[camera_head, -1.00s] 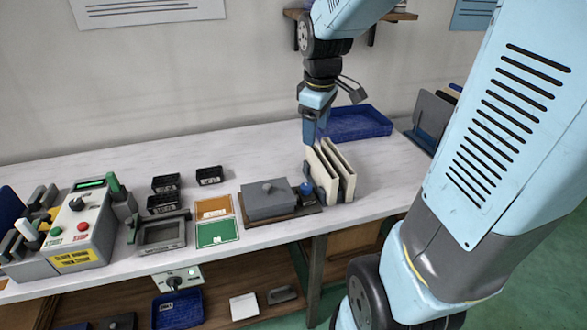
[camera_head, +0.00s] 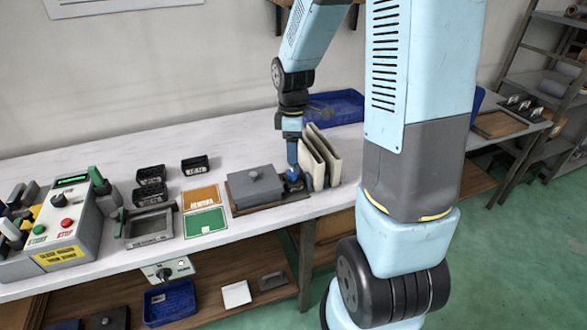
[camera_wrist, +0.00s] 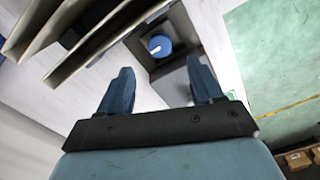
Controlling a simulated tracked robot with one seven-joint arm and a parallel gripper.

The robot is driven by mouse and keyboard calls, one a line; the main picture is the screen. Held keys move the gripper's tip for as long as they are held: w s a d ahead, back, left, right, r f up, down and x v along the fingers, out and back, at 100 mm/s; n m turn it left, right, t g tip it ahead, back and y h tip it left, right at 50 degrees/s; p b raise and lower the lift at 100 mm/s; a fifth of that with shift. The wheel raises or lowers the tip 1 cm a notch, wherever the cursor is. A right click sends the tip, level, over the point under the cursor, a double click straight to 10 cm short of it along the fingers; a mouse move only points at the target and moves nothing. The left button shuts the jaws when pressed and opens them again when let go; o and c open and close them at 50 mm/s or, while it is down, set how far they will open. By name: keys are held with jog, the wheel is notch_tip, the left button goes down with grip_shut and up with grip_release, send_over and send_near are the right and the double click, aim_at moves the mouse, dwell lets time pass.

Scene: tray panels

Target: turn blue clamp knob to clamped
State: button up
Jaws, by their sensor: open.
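The blue clamp knob (camera_wrist: 160,46) shows in the wrist view as a round blue cap with a white mark, beyond and between my fingertips. It sits on a dark base beside a grey block. In the head view the knob (camera_head: 293,181) is at the right end of the board that carries the grey box (camera_head: 256,187), largely hidden by my gripper. My gripper (camera_wrist: 160,85) is open and empty, its two blue fingers apart. In the head view my gripper (camera_head: 292,162) points down just above the knob; contact cannot be told there.
Orange and green cards (camera_head: 205,221) lie left of the grey box. A control box with buttons (camera_head: 65,225) stands farther left. The bench's front edge is near.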

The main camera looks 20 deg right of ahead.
aim_at(293, 172)
jog(key=shift+f, duration=4)
jog(key=shift+c, duration=0.4)
jog(key=c, duration=1)
